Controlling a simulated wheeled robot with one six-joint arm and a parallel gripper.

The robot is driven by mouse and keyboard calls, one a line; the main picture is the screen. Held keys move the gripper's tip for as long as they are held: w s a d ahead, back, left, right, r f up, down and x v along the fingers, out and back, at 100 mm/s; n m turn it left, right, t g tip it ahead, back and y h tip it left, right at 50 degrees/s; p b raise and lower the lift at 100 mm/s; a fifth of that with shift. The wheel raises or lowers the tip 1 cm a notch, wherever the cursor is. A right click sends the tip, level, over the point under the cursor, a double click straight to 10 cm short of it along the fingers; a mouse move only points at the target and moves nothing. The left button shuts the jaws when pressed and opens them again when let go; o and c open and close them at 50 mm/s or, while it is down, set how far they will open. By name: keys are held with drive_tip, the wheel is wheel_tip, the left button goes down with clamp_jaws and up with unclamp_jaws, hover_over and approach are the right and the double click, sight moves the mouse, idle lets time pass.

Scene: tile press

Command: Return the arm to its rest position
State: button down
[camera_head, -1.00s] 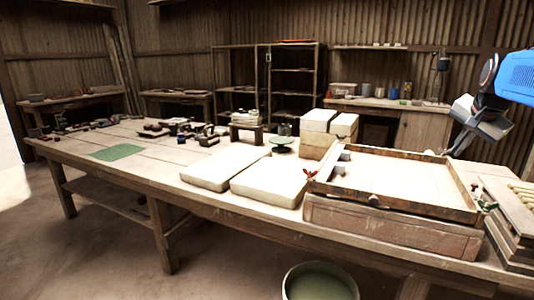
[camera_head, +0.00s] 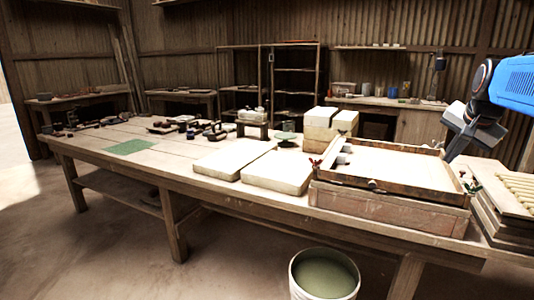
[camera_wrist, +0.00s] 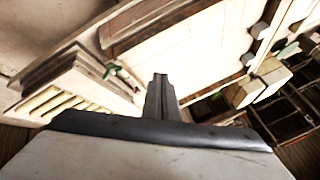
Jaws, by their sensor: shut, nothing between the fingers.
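My gripper (camera_head: 449,157) is at the right of the head view, at the end of my blue and grey arm. It is raised over the right end of the tile press frame (camera_head: 392,186), apart from it as far as I can tell. In the wrist view the fingers of my gripper (camera_wrist: 161,82) are together, with nothing between them. The press frame is a shallow wooden tray with a pale bed, set on a wooden box (camera_head: 388,211) on the long table.
Stacked boards with pale slats (camera_head: 505,195) lie right of the press. Two pale slabs (camera_head: 277,171) lie left of it, with stacked blocks (camera_head: 328,122) behind. A bucket of greenish liquid (camera_head: 324,278) stands on the floor in front. A green mat (camera_head: 130,147) lies far left.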

drive_tip(key=s+a+f+n+y, duration=0.1)
drive_tip(key=s+a+f+n, duration=0.2)
drive_tip(key=s+a+f, duration=0.3)
drive_tip(key=s+a+f+n, duration=0.2)
drive_tip(key=s+a+f, duration=0.1)
drive_tip(key=s+a, duration=0.4)
drive_tip(key=s+a+f+n+g, duration=0.1)
drive_tip(key=s+a+f+n, duration=0.2)
drive_tip(key=s+f, duration=0.4)
drive_tip(key=s+a+f+n+y, duration=0.1)
drive_tip(key=s+a+f+n, duration=0.2)
drive_tip(key=s+a+f, duration=0.3)
drive_tip(key=shift+s+f+n+g, duration=0.4)
drive_tip(key=shift+s+f, duration=0.2)
drive_tip(key=shift+s, duration=0.15)
